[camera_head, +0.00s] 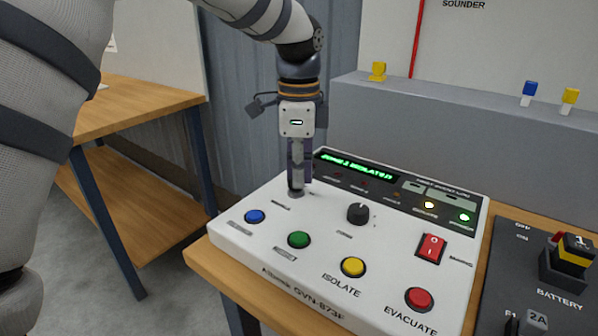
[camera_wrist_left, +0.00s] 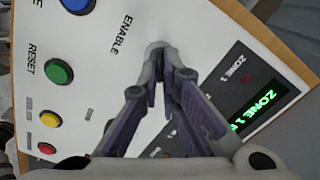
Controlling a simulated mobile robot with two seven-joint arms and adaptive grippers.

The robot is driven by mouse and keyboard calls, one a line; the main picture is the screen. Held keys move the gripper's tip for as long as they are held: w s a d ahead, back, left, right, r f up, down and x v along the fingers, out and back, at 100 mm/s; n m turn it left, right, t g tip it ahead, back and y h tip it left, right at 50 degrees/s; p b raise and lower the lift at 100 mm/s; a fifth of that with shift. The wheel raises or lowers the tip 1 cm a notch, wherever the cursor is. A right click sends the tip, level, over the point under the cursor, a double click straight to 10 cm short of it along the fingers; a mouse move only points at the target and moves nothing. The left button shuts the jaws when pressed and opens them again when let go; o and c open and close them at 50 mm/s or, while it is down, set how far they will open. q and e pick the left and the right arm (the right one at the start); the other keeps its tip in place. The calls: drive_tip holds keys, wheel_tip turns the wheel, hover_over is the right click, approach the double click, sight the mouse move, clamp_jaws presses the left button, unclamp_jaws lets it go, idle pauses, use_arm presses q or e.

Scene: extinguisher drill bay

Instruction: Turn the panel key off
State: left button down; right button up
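The white control panel (camera_head: 330,262) lies on a wooden bench, its display lit green. My left gripper (camera_head: 296,186) points straight down at the panel's far left. Its fingertips are close together at the grey round key switch (camera_head: 293,194), next to the ENABLE lettering. In the left wrist view, the fingers (camera_wrist_left: 166,72) converge right at the grey collar (camera_wrist_left: 154,47) with only a narrow gap between them. They look shut on the key, which they almost wholly hide; its turned position cannot be read. My right gripper is not in view.
Near the switch are a black knob (camera_head: 358,213), a red rocker (camera_head: 430,248) and blue (camera_head: 255,216), green (camera_head: 298,240), yellow (camera_head: 352,266) and red (camera_head: 419,299) buttons. A dark battery unit (camera_head: 510,262) stands at the right. A grey ledge (camera_head: 430,125) runs behind.

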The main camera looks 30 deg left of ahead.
use_arm(q)
drive_tip(key=shift+n, duration=0.3)
drive_tip(key=n, duration=0.5)
drive_tip(key=shift+w+a+n, duration=0.1)
drive_tip(key=shift+n, duration=0.2)
drive_tip(key=n, duration=0.5)
drive_tip(key=shift+a+f, duration=0.1)
drive_tip(key=shift+a, duration=0.05)
drive_tip(key=shift+n, duration=0.5)
drive_tip(key=c, duration=1.8)
unclamp_jaws()
wheel_tip(320, 180, up, 12)
